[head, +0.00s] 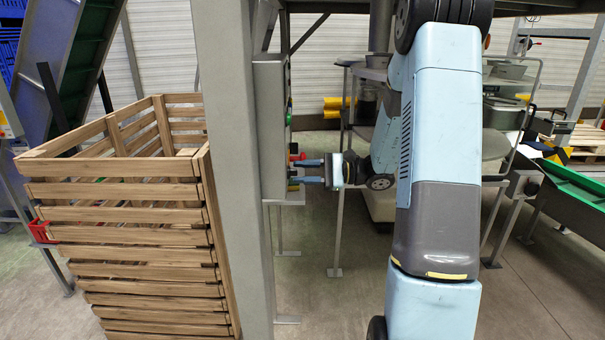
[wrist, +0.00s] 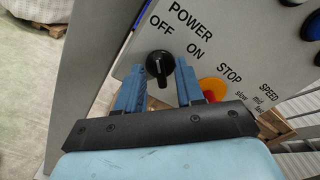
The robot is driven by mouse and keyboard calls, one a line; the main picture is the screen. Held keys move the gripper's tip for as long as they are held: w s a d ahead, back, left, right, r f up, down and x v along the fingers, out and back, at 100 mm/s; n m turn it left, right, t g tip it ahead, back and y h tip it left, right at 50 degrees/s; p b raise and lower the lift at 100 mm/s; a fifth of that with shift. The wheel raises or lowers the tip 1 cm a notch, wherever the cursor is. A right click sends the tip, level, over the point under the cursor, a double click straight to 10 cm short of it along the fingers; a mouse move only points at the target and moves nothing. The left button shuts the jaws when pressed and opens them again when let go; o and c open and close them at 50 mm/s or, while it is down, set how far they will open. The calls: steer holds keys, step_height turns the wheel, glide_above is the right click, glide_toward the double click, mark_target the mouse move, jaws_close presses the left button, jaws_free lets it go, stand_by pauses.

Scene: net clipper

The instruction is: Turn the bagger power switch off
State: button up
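The power switch is a black rotary knob (wrist: 159,65) on a grey control panel (wrist: 215,50), below the printed POWER, OFF and ON. The panel appears tilted in the wrist view. The knob's grip bar runs roughly up and down in the picture; I cannot tell for certain which label it points to. My gripper (wrist: 158,70) is open, with one blue finger on each side of the knob. I see a gap at both sides and cannot tell how deep the fingers reach. In the head view my gripper (head: 300,171) reaches left to the panel's box (head: 269,130).
A yellow and red stop button (wrist: 212,89) sits close beside the right finger. Blue and dark knobs are at the panel's upper right. In the head view a grey post (head: 232,150) and a wooden crate (head: 125,190) stand left of the box.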

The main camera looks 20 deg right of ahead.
steer(key=shift+d, duration=0.1)
steer(key=v, duration=1.3)
steer(key=shift+d, duration=0.3)
steer(key=shift+s, duration=0.1)
steer(key=s+a+r+n+g+h, duration=0.3)
steer(key=s+a+h, duration=0.15)
steer(key=a, duration=0.25)
steer(key=s+a+r+n+g+h, duration=0.3)
steer(key=s+a, duration=0.3)
steer(key=s+r+n+t+h, duration=0.3)
steer(key=s+h, duration=0.2)
steer(key=s, duration=0.1)
steer(key=s+a+r+n+t+h, duration=0.1)
steer(key=s+r+n+t+h, duration=0.2)
steer(key=s, duration=0.4)
steer(key=shift+h, duration=0.85)
steer(key=shift+s, duration=0.15)
